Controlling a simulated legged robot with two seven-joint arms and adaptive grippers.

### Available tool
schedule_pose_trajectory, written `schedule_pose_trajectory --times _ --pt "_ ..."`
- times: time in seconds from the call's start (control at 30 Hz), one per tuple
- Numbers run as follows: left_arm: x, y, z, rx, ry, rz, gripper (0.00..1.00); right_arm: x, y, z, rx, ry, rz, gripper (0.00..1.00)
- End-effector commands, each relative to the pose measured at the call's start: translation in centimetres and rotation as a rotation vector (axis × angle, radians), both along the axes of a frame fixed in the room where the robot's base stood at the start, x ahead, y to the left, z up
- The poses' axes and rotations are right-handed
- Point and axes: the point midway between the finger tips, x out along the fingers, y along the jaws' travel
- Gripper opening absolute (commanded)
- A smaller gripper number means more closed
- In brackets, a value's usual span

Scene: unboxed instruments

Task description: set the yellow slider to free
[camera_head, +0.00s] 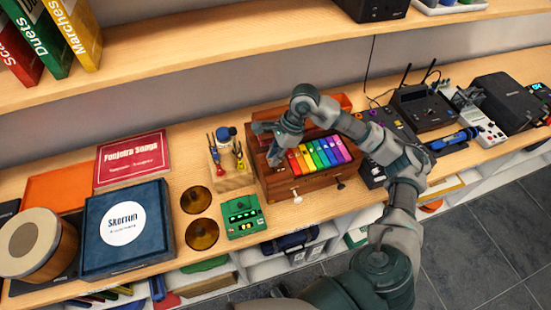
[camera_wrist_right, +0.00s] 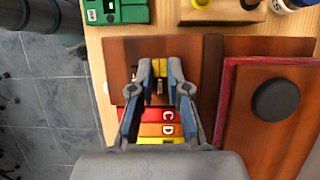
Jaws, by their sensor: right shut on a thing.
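The wooden instrument box (camera_head: 322,183) stands on the bench in the head view, with a row of coloured keys (camera_head: 318,155) on top. My right gripper (camera_head: 273,157) is over the left end of the box, beside the keys. In the right wrist view its fingertips (camera_wrist_right: 160,80) are shut on the small yellow slider (camera_wrist_right: 160,66), which sits against the wooden panel (camera_wrist_right: 122,60). Red, orange and yellow keys (camera_wrist_right: 160,116) show between the fingers. The fingers partly hide the slider, and no "free" marking can be read. My left gripper is not in view.
A green box (camera_head: 242,215) and a wooden stand of small tools (camera_head: 231,175) are left of the instrument. Two brass discs (camera_head: 201,234) lie further left. Black devices (camera_head: 424,107) stand to the right. A shelf (camera_head: 200,55) runs above the bench.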

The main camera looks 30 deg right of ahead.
Motion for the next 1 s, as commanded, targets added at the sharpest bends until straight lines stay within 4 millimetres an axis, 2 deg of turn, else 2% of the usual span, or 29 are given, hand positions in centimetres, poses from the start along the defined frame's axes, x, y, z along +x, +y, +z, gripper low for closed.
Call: schedule_pose_trajectory --times 0.07,0.17,0.2,0.3,0.43,0.67,0.77,1.0 --pt "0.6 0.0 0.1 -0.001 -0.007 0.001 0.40 0.6 -0.3 0.0 -0.002 -0.017 -0.019 0.00" --pt "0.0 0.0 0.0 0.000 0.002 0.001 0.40 0.7 -0.3 0.1 -0.003 -0.019 -0.020 0.00" --pt "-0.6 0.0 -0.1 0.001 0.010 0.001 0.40 0.7 -0.3 0.1 -0.003 -0.019 -0.020 0.20" --pt "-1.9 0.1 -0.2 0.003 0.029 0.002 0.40 0.6 -0.4 0.1 -0.002 -0.018 -0.019 0.42" --pt "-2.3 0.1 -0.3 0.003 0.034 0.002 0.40 0.5 -0.3 0.0 -0.002 -0.016 -0.017 0.42" --pt "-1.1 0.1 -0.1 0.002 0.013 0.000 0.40 0.4 -0.5 0.5 -0.002 -0.015 -0.016 0.42" --pt "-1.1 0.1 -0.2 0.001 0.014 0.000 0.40 0.4 -1.0 1.7 -0.002 -0.017 -0.018 0.42" --pt "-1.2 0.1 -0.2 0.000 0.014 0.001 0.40 0.0 -2.9 6.7 -0.002 -0.017 -0.018 0.42"
